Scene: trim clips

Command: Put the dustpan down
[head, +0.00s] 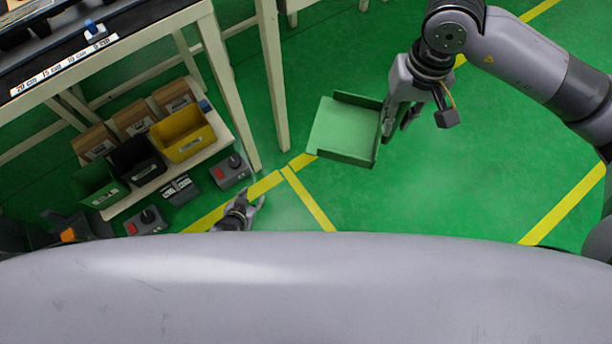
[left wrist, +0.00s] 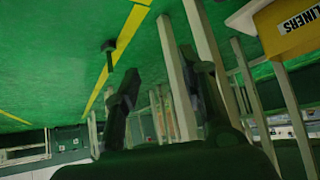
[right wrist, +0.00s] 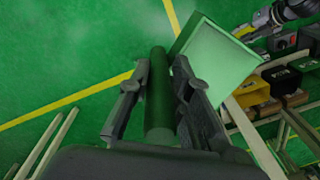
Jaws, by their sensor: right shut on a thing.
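The green dustpan (head: 342,130) is in the air in the middle of the head view, its open pan facing up toward the camera. My right gripper (head: 397,122) is at its right side. In the right wrist view my right gripper (right wrist: 158,88) is shut on the dustpan's dark green round handle (right wrist: 159,110), and the pan (right wrist: 215,52) extends beyond the fingertips. My left gripper (head: 251,206) is low in the head view, apart from the dustpan. In the left wrist view its fingers (left wrist: 163,75) are spread with nothing between them.
A pale-framed workbench (head: 130,55) fills the upper left. A low shelf there holds a yellow bin (head: 183,133), a black bin, a green bin and cardboard boxes. Grey control boxes (head: 230,171) stand in front. Green floor (head: 460,180) with yellow lines is clear around the dustpan.

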